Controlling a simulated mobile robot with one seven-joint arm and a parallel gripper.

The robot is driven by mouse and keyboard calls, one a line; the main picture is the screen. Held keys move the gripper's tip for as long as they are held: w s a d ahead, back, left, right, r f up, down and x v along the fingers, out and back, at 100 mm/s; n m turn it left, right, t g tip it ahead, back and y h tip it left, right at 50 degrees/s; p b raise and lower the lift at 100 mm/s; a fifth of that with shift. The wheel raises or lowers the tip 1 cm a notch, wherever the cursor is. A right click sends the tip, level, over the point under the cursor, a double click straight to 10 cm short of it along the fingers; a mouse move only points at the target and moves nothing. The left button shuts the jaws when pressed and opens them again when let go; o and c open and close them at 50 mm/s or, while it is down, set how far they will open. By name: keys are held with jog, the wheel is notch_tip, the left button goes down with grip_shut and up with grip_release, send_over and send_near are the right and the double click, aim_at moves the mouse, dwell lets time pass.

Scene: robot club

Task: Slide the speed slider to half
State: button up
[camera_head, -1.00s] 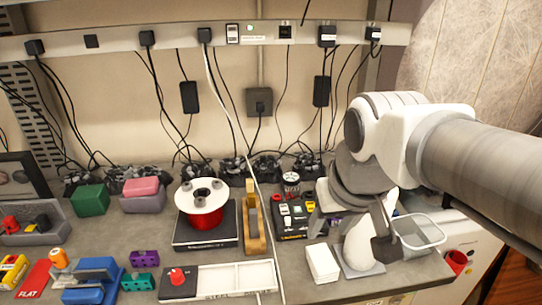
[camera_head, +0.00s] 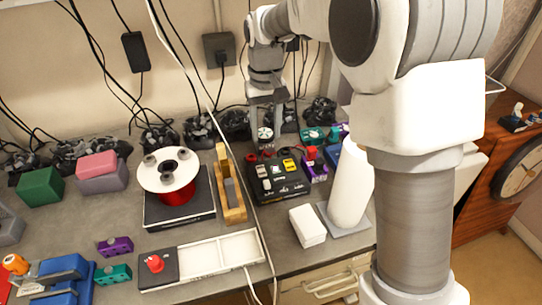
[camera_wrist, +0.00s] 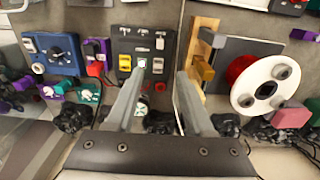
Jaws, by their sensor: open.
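A black control box (camera_head: 279,190) stands on the bench right of the wooden stand, with coloured caps and small pale marks on top. It also shows in the wrist view (camera_wrist: 141,45), with a yellow cap (camera_wrist: 125,62) and a pale greenish cap (camera_wrist: 142,63) near one edge. I cannot tell which part is the speed slider or read any labels. My gripper (camera_head: 266,128) is open and empty, pointing down behind the box. In the wrist view my gripper's (camera_wrist: 160,75) left finger overlaps the box edge and its right finger lies beside the wooden stand.
The wooden stand (camera_head: 230,196) and a red spool (camera_head: 178,196) with a white flange are left of the box. A white roll (camera_head: 350,185) and white block (camera_head: 307,226) are to the right. Dark cable bundles (camera_head: 235,124) lie along the wall. A thin cable crosses the bench.

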aim_at(267, 182)
notch_tip(267, 182, down, 18)
jog(key=shift+r, duration=0.2)
dwell(0.4)
grip_shut()
jog(key=shift+w, duration=0.1)
dwell(1.2)
